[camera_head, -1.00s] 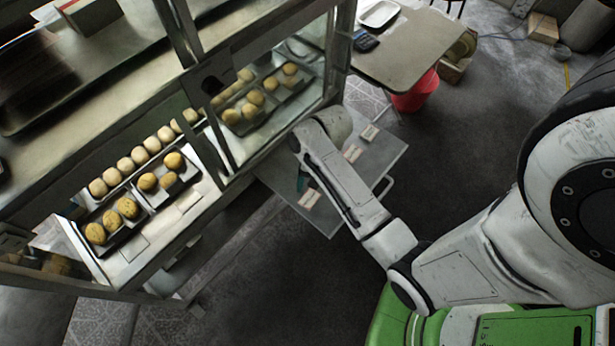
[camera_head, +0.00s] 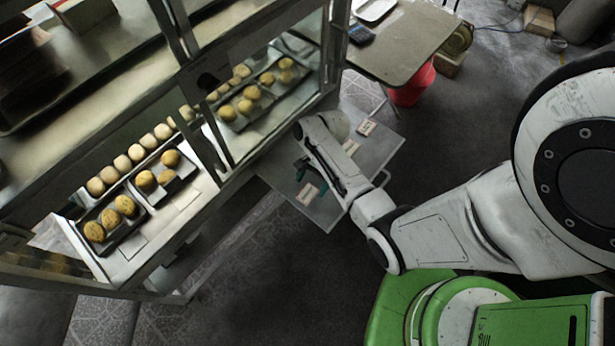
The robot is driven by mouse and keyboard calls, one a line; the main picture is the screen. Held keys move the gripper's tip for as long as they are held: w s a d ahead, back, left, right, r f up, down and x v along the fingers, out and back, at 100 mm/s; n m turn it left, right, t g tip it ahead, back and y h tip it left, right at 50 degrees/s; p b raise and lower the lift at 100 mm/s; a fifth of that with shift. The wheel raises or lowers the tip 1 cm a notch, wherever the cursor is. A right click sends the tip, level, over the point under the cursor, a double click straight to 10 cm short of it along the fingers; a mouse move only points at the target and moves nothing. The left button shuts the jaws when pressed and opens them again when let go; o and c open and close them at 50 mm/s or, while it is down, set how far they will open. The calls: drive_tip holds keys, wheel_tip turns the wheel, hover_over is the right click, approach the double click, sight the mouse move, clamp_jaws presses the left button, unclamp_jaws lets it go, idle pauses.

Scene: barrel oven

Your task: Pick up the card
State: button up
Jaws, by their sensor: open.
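Several small pale cards lie flat on a grey metal shelf (camera_head: 268,172) beside the display case. One card (camera_head: 307,195) is near the shelf's lower edge. Another card (camera_head: 350,147) lies right of my forearm, and a third card (camera_head: 366,127) is farther up and to the right. My gripper (camera_head: 304,170) shows only as a small dark teal part left of my forearm, just above the lowest card in the picture. It is open and seems empty. The forearm hides most of it, and I cannot tell its height above the shelf.
A glass display case (camera_head: 215,80) with trays of round buns stands to the left. A table (camera_head: 405,45) with a calculator (camera_head: 361,36) and a white tray (camera_head: 374,8) is beyond the shelf. A red bucket (camera_head: 413,88) stands under it. Dark floor right of the shelf is clear.

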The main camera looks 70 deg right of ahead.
sight(308, 193)
drive_tip(key=shift+x, duration=1.5)
drive_tip(key=c, duration=1.2)
drive_tip(key=shift+r, duration=0.1)
wheel_tip(308, 193, up, 10)
drive_tip(key=shift+f+p, duration=0.1)
drive_tip(key=shift+p, duration=0.45)
